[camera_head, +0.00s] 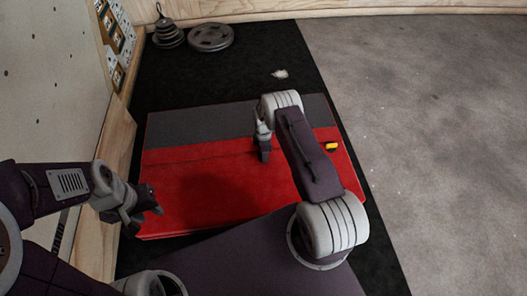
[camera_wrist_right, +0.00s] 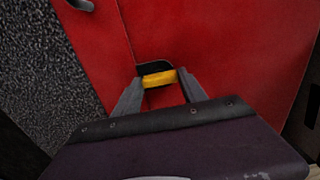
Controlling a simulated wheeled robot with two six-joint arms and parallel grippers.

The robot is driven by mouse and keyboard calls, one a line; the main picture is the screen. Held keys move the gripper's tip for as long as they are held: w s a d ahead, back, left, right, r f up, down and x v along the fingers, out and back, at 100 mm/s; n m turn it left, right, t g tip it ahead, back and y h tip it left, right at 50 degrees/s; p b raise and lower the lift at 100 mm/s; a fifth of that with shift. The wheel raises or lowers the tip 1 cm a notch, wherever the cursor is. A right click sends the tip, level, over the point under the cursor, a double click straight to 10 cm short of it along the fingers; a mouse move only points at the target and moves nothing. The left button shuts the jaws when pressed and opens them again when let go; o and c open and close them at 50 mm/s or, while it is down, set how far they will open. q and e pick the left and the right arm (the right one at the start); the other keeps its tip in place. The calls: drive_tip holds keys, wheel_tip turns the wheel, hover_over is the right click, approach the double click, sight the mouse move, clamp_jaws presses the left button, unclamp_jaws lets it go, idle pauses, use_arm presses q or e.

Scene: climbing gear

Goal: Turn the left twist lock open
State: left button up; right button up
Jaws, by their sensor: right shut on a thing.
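A red crash pad (camera_head: 200,205) with a grey band (camera_head: 190,130) lies flat on the black mat. My right gripper (camera_head: 264,155) reaches down onto the pad in the head view. In the right wrist view, my right gripper (camera_wrist_right: 160,92) is shut on a yellow twist lock (camera_wrist_right: 159,79) with a dark base, one finger at each end. This left lock is hidden behind the gripper in the head view. A second yellow lock (camera_head: 331,147), the right one, shows on the pad. My left gripper (camera_head: 150,213) is open and empty by the pad's left edge.
Weight plates (camera_head: 211,37) and a stack of weights (camera_head: 167,35) stand at the back left of the mat. A pale patch (camera_head: 280,74) lies on the mat behind the pad. A climbing wall is on the left. The grey floor at right is clear.

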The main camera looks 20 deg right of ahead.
drive_tip(key=o, duration=1.4)
drive_tip(key=shift+c, duration=0.2)
wheel_tip(320, 180, up, 9)
drive_tip(key=p, duration=0.6)
drive_tip(key=shift+s, duration=0.15)
